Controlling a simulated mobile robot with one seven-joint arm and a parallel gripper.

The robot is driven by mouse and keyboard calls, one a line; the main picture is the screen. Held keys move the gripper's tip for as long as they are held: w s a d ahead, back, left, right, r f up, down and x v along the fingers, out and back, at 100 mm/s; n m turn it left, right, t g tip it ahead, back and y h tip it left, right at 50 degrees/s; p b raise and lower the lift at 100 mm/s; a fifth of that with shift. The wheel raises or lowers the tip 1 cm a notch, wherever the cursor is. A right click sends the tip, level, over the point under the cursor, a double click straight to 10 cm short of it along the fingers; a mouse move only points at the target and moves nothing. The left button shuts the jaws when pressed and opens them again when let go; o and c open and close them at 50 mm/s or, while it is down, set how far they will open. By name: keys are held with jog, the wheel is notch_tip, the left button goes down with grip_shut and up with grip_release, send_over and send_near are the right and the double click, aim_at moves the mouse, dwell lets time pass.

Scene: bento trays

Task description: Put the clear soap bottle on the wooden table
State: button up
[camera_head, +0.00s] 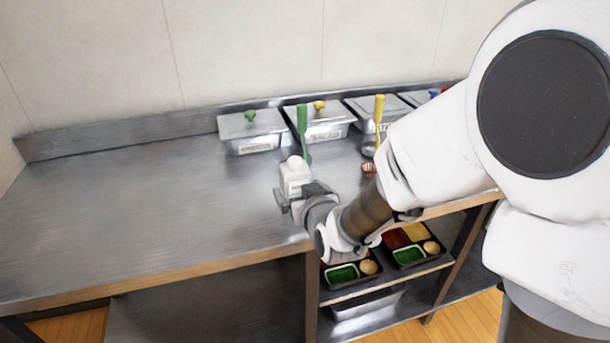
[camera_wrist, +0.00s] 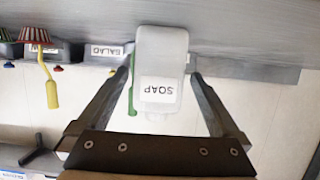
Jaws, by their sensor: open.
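The soap bottle (camera_head: 295,180) is whitish and looks upright on the counter (camera_head: 150,215), which has a grey metal top and a wood-coloured front edge. In the wrist view, which is upside down, the bottle (camera_wrist: 160,60) shows a label reading SOAP. My gripper (camera_head: 291,190) is open, with one finger on each side of the bottle in the wrist view (camera_wrist: 161,75). A gap shows between the bottle and the right finger; whether the left finger touches it I cannot tell. No separate wooden table is in view.
Lidded metal containers (camera_head: 252,136) line the back wall, with green-handled (camera_head: 302,120) and yellow-handled (camera_head: 380,108) utensils in front. Black bento trays (camera_head: 340,284) with food sit on a shelf below. The counter's left side is clear.

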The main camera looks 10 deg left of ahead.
aim_at(296, 187)
jog(key=shift+b+x, duration=0.3)
jog(key=shift+x, duration=1.6)
jog(key=shift+s+f, duration=0.1)
jog(key=shift+f, duration=0.1)
jog(key=c, duration=1.4)
